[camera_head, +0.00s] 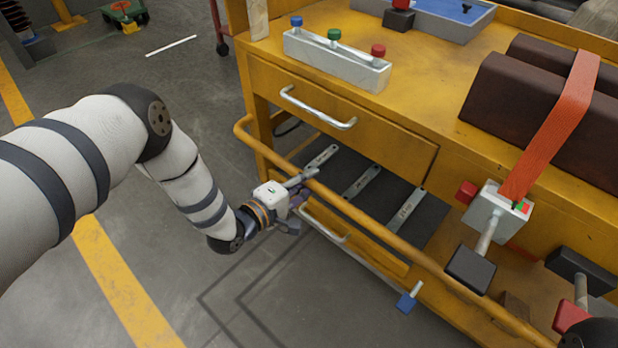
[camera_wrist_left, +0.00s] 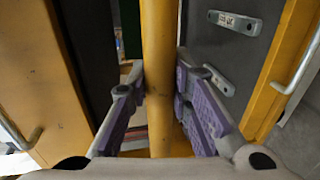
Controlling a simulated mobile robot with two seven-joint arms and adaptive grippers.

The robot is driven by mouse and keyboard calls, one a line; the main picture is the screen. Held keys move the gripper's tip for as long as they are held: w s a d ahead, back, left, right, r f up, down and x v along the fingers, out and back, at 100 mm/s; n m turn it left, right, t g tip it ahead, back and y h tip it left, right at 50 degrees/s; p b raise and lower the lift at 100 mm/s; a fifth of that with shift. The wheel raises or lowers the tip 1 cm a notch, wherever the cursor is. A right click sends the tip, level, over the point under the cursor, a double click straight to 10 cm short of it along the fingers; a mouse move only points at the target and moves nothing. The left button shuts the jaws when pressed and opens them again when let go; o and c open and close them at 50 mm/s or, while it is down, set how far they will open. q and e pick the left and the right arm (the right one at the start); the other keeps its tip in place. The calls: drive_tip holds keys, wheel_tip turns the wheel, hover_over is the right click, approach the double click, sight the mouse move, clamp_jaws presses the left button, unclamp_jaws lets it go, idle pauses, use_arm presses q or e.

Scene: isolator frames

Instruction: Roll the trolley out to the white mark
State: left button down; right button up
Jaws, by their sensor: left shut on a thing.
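The yellow trolley (camera_head: 265,85) fills the right half of the head view, with a drawer and a long yellow rail (camera_head: 375,229) along its near side. My left gripper (camera_head: 301,186) is at this rail, left of its middle. In the left wrist view the rail (camera_wrist_left: 158,60) runs between the purple-padded fingers of my left gripper (camera_wrist_left: 160,90), which are shut on it. A short white mark (camera_head: 171,46) lies on the floor at the upper left, beyond the trolley's left end. My right gripper cannot be made out.
A block with blue, green and red knobs (camera_head: 337,62) and dark brown blocks (camera_head: 540,95) with an orange strap (camera_head: 560,120) are on the trolley top. A green cart (camera_head: 125,14) stands far left. Grey floor with a yellow stripe (camera_head: 120,285) lies open left of the trolley.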

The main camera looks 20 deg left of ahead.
use_arm(q)
drive_tip(key=shift+f+v, duration=0.2)
drive_tip(key=shift+v, duration=0.9)
drive_tip(key=c, duration=1.9)
unclamp_jaws()
drive_tip(key=shift+a, duration=0.1)
drive_tip(key=o, duration=0.5)
drive_tip(key=shift+w, duration=0.1)
drive_tip(key=shift+c, duration=0.2)
drive_tip(key=v, duration=1.2)
